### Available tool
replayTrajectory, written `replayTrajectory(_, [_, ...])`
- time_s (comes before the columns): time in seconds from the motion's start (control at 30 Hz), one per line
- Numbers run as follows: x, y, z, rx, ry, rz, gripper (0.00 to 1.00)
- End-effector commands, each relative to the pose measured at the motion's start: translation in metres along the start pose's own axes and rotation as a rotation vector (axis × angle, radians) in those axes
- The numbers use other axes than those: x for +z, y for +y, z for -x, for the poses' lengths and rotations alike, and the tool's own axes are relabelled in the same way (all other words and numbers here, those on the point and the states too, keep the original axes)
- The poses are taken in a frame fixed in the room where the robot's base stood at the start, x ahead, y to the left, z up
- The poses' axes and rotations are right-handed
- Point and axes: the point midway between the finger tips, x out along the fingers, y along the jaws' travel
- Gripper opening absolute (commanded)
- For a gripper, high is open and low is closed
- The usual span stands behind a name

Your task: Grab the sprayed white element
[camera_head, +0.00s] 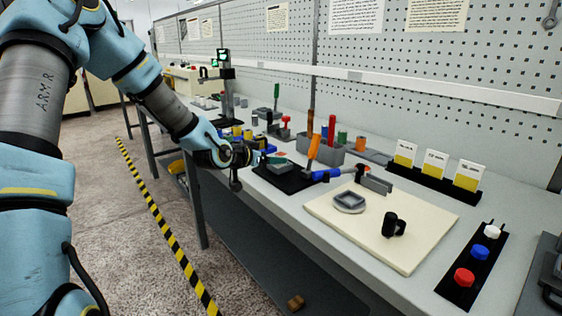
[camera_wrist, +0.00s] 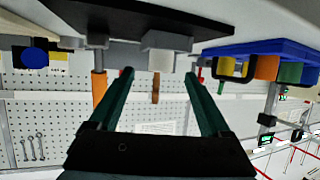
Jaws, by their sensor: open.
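In the upside-down wrist view, a small off-white cylinder (camera_wrist: 160,60) hangs from a grey block (camera_wrist: 166,41) on a black mat (camera_wrist: 150,14). It appears between the two green fingers of my open gripper (camera_wrist: 159,76), beyond the tips; I see no contact. In the head view, my gripper (camera_head: 268,157) is low over the bench, beside the black mat (camera_head: 284,180). The white cylinder cannot be made out there; my gripper and the nearby parts crowd that spot.
Upright orange-handled (camera_head: 314,146) and red-handled tools stand close behind the mat. A blue tray (camera_wrist: 262,48) with coloured spools is to the side. A cream board (camera_head: 420,225) carries a grey dish (camera_head: 349,201) and a black part. A button strip (camera_head: 471,265) lies at right.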

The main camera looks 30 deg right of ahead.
Motion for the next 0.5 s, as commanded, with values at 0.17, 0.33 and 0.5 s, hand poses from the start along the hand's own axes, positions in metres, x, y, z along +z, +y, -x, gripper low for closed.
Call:
replayTrajectory(0.17, [-0.002, 0.0, -0.022, 0.003, -0.001, 0.003, 0.81])
replayTrajectory(0.33, [-0.001, -0.001, -0.043, 0.002, -0.001, 0.002, 0.81])
replayTrajectory(0.5, [0.0, -0.001, -0.048, 0.001, -0.001, 0.0, 0.81])
